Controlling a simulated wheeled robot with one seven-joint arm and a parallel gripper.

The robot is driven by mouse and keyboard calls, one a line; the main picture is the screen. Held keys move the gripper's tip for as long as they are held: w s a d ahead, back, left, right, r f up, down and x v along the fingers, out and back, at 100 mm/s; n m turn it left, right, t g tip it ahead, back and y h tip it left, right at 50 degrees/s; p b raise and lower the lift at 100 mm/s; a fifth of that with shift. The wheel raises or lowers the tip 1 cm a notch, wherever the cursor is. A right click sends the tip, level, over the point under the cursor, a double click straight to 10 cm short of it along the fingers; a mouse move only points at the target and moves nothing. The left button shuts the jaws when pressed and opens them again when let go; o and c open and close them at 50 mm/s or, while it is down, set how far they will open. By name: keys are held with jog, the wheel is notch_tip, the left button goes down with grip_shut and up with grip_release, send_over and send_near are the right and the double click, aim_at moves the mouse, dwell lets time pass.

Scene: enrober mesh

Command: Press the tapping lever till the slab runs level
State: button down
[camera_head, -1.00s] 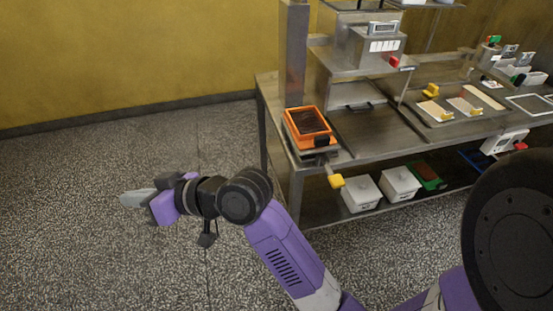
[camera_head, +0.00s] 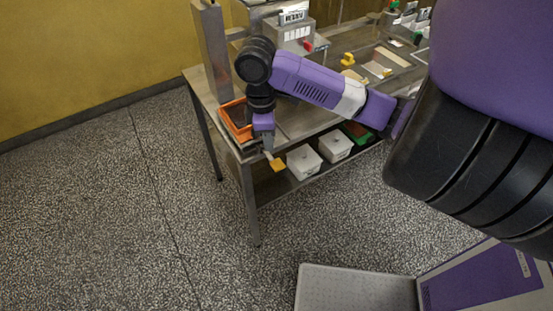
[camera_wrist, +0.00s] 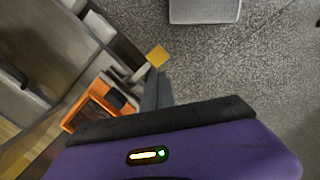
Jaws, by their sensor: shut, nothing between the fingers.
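The tapping lever (camera_head: 277,165) has a yellow end and sticks out from the front of the bench's left corner; its yellow end also shows in the wrist view (camera_wrist: 157,55). The orange frame (camera_head: 226,118) holds a dark slab (camera_head: 240,115), partly hidden by my arm. The orange frame shows at the left of the wrist view (camera_wrist: 76,113). My gripper (camera_head: 267,149) is shut and empty, pointing down just by the lever. In the wrist view the fingers (camera_wrist: 157,84) end close to the yellow end. Whether they touch it, I cannot tell. The slab's level is not readable.
The steel bench (camera_head: 203,95) carries a grey box with a display (camera_head: 292,18) and a red button. White bins (camera_head: 304,162) stand on the lower shelf. Small trays and a yellow item (camera_head: 347,60) lie farther right. The floor left of the bench is clear.

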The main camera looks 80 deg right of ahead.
aim_at(276, 164)
jog(key=shift+s+d, duration=0.2)
jog(key=shift+s, duration=0.25)
jog(key=f+b, duration=0.6)
jog(key=f, duration=0.1)
jog(key=shift+s, duration=0.25)
